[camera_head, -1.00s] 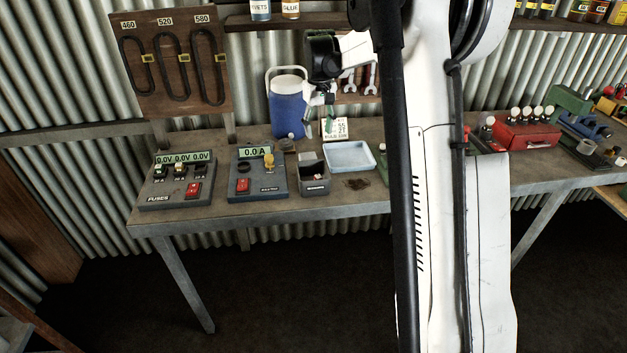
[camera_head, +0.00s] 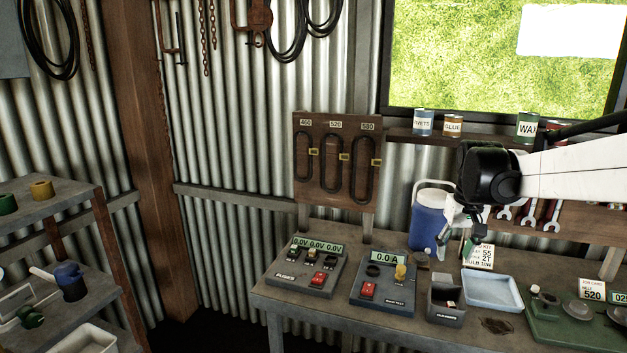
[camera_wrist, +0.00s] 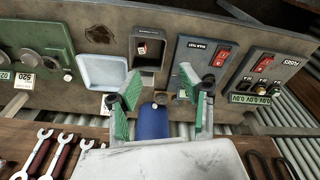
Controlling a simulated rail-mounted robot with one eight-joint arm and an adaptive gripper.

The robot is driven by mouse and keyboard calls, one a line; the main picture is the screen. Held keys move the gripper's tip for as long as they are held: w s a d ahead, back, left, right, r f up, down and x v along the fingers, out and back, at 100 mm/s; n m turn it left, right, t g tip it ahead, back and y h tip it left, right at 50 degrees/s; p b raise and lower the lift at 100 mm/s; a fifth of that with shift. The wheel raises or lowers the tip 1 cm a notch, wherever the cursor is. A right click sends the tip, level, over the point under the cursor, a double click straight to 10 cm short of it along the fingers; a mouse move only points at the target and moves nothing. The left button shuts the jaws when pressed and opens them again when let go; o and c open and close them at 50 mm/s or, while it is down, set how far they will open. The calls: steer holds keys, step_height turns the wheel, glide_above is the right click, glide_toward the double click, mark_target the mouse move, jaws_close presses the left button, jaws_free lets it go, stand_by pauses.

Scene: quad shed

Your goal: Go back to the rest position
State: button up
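My gripper (camera_head: 462,232) hangs above the back of the bench, in front of the blue jug (camera_head: 428,222) and the small printed card (camera_head: 479,256). In the wrist view my gripper (camera_wrist: 163,90) has its two green-padded fingers spread wide, with nothing between them. The bench (camera_head: 335,312) lies beneath it. A pale blue tray (camera_head: 492,290) and a dark open box (camera_head: 446,303) are on the bench close by.
The fuse tester (camera_head: 306,270) and the bulb tester (camera_head: 384,278) stand on the left of the bench. A green unit (camera_head: 570,325) is at the right.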

steer(key=s+a+f+t+b, duration=0.1)
steer(key=s+a, duration=0.3)
steer(key=s, duration=0.5)
steer(key=s+a+f+t+b, duration=0.2)
steer(key=s+a, duration=0.3)
steer(key=s, duration=0.4)
steer(key=s+a+f+t+b, duration=0.2)
steer(key=s+a+f, duration=0.2)
steer(key=s, duration=0.6)
steer(key=shift+a, duration=0.25)
steer(key=shift+c, duration=0.3)
